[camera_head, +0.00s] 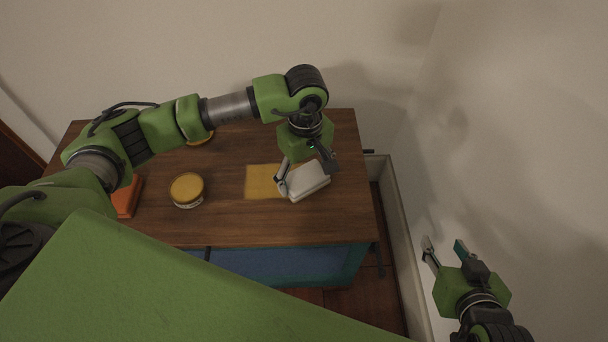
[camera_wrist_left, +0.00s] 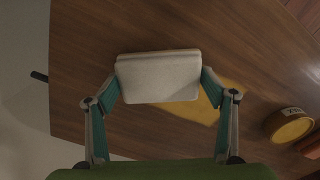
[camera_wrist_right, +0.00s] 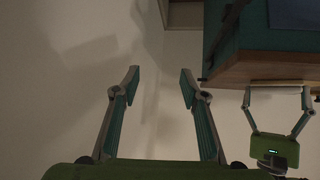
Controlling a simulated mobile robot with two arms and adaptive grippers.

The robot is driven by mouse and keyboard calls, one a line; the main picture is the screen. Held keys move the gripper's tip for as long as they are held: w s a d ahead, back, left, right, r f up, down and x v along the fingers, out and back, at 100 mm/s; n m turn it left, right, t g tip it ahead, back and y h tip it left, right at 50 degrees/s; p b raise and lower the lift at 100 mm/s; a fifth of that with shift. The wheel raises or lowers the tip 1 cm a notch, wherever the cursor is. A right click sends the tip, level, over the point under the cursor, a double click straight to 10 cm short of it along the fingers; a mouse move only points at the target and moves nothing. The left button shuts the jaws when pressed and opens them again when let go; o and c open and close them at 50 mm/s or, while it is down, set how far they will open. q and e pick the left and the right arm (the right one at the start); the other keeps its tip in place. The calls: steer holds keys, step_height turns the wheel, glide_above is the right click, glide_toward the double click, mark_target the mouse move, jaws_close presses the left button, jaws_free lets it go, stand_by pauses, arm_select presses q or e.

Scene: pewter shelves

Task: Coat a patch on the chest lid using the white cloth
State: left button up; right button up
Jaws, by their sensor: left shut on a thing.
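The white cloth (camera_head: 304,181), a folded pad, lies over the right part of a yellow patch (camera_head: 262,181) on the wooden chest lid (camera_head: 235,225). My left gripper (camera_head: 307,172) is shut on the cloth; in the left wrist view its fingers (camera_wrist_left: 158,88) press the pad's two sides. The yellow patch (camera_wrist_left: 216,104) shows partly from under the cloth there. Whether the cloth touches the lid is hard to tell. My right gripper (camera_head: 445,248) is open and empty, off to the right of the chest; its fingertips (camera_wrist_right: 160,80) stand apart in the right wrist view.
A round tin with a yellow top (camera_head: 187,190) stands left of the patch, and an orange block (camera_head: 128,197) lies farther left. Another yellow-topped thing (camera_head: 201,138) is partly hidden behind my left arm. The chest's blue front (camera_head: 285,264) faces me. Walls stand behind and right.

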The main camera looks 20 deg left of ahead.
arm_select(q)
steer(key=shift+w+d, duration=0.1)
steer(key=shift+d, duration=0.25)
steer(key=shift+w+d+r, duration=0.1)
steer(key=shift+d, duration=0.05)
steer(key=shift+r, duration=0.2)
steer(key=shift+r+p, duration=0.35)
steer(key=shift+r, duration=0.25)
steer(key=shift+r+p, duration=0.35)
steer(key=shift+r, duration=0.35)
steer(key=shift+r+p, duration=0.4)
steer(key=shift+r, duration=0.3)
steer(key=shift+r+p, duration=0.3)
steer(key=shift+r, duration=0.25)
steer(key=shift+r+p, duration=0.35)
steer(key=shift+r, duration=0.2)
steer(key=shift+r+p, duration=0.3)
steer(key=shift+r, duration=0.35)
arm_select(e)
steer(key=s+d+f+g, duration=0.2)
steer(key=s+g, duration=0.1)
steer(key=s, duration=0.4)
steer(key=s+d+f+g+h, duration=0.1)
steer(key=s+d+f+g, duration=0.1)
steer(key=s, duration=0.5)
steer(key=shift+s+f+m+g+h, duration=0.15)
steer(key=shift+f+m+g+h, duration=0.15)
steer(key=shift+g, duration=0.5)
steer(key=shift+d, duration=0.1)
